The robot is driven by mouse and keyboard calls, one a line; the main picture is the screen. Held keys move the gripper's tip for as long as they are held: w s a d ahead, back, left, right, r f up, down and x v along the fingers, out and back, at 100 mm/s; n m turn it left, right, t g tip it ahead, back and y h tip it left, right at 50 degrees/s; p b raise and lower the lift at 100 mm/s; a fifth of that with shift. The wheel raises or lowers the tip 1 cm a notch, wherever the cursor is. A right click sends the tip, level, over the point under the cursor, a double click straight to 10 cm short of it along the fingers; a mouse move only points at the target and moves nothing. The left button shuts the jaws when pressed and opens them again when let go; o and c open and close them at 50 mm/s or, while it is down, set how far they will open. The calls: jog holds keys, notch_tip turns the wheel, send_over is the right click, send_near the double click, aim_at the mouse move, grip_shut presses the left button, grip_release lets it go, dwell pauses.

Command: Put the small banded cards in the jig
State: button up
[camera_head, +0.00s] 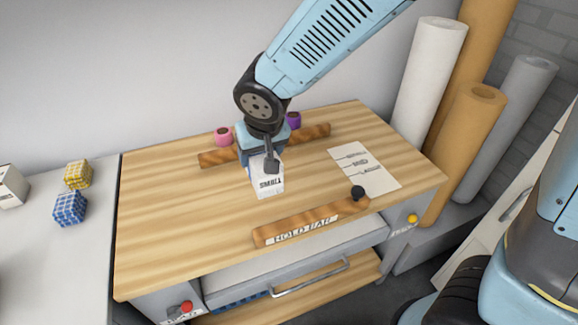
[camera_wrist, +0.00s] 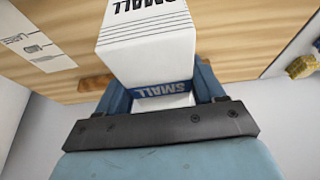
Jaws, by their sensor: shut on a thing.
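My gripper (camera_head: 262,160) is shut on a pack of small banded cards (camera_head: 268,186), a white block lettered SMALL with a blue band. In the wrist view the pack (camera_wrist: 147,55) sits between the two blue jaws (camera_wrist: 162,95), its dark blue SMALL band close to the palm. The pack is over the middle of the wooden bench top (camera_head: 180,215), between two wooden bars; I cannot tell if it touches the wood. The front bar (camera_head: 310,222) is lettered HOLD BAR and has a black knob (camera_head: 357,192). The rear bar (camera_head: 215,158) is partly hidden by my arm. No part is clearly marked as the jig.
A printed sheet (camera_head: 375,178) lies on the bench at right. A pink roll (camera_head: 223,137) and a purple roll (camera_head: 294,120) stand behind the rear bar. Yellow (camera_head: 77,174) and blue (camera_head: 69,208) patterned cubes sit on the left table. Tall rolls (camera_head: 428,80) stand at right.

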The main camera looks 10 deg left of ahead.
jog(key=shift+w+d+f, duration=0.35)
jog(key=shift+w+f, duration=1.75)
jog(key=shift+w, duration=0.2)
jog(key=shift+w+d+f, duration=0.4)
jog(key=shift+w+f, duration=1.7)
jog(key=shift+w, duration=0.2)
jog(key=shift+w+d+f, duration=0.35)
jog(key=shift+w+f, duration=1.75)
jog(key=shift+w, duration=0.2)
jog(key=o, duration=1.2)
jog(key=shift+f, duration=0.1)
jog(key=shift+o, duration=0.2)
jog(key=v, duration=1.2)
jog(key=shift+s, duration=0.1)
